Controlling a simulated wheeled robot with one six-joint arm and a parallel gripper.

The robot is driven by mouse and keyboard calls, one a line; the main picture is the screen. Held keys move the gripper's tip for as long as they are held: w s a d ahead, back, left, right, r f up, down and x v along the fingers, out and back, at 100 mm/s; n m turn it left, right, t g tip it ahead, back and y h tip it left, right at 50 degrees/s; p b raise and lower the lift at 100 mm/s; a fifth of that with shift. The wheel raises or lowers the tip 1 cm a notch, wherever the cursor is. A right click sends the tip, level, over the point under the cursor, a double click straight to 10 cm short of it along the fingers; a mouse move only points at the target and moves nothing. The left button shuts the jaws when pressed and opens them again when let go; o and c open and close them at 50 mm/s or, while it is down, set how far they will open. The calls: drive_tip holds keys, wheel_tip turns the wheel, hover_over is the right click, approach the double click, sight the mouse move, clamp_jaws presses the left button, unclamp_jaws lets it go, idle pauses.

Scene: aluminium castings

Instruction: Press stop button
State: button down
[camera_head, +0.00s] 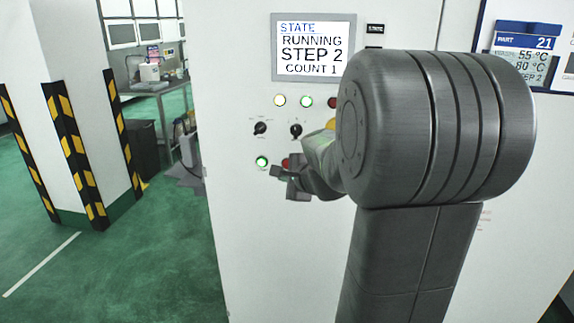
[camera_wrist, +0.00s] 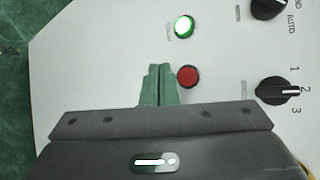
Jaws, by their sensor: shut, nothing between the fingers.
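The red button (camera_wrist: 188,76) is on the white panel, just right of my fingertips in the wrist view. In the head view the red button (camera_head: 285,163) is partly hidden behind my gripper. A lit green button (camera_wrist: 184,26) is near it; it also shows in the head view (camera_head: 262,161). My gripper (camera_wrist: 159,68) has its two fingers together, empty, in front of the panel. In the head view my gripper (camera_head: 277,173) is close to the two buttons. I cannot tell whether the fingertips touch the panel.
The screen (camera_head: 313,48) reads RUNNING, STEP 2, COUNT 1. Two black rotary knobs (camera_head: 260,128) (camera_head: 296,130) and a row of lamps (camera_head: 279,100) are above the buttons. A striped pillar (camera_head: 72,150) stands at left, with open green floor around it.

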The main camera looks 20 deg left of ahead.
drive_tip(key=shift+w+a, duration=0.2)
drive_tip(key=shift+w, duration=0.7)
drive_tip(key=shift+w+a, duration=0.2)
drive_tip(key=shift+w, duration=0.65)
drive_tip(key=shift+w, duration=0.1)
idle(0.6)
drive_tip(key=shift+w+a, duration=0.1)
drive_tip(key=shift+w, duration=0.2)
drive_tip(key=shift+w+a, duration=0.1)
drive_tip(key=shift+w, duration=0.3)
idle(0.7)
idle(0.3)
drive_tip(key=shift+s+d, duration=0.2)
drive_tip(key=shift+s, duration=0.6)
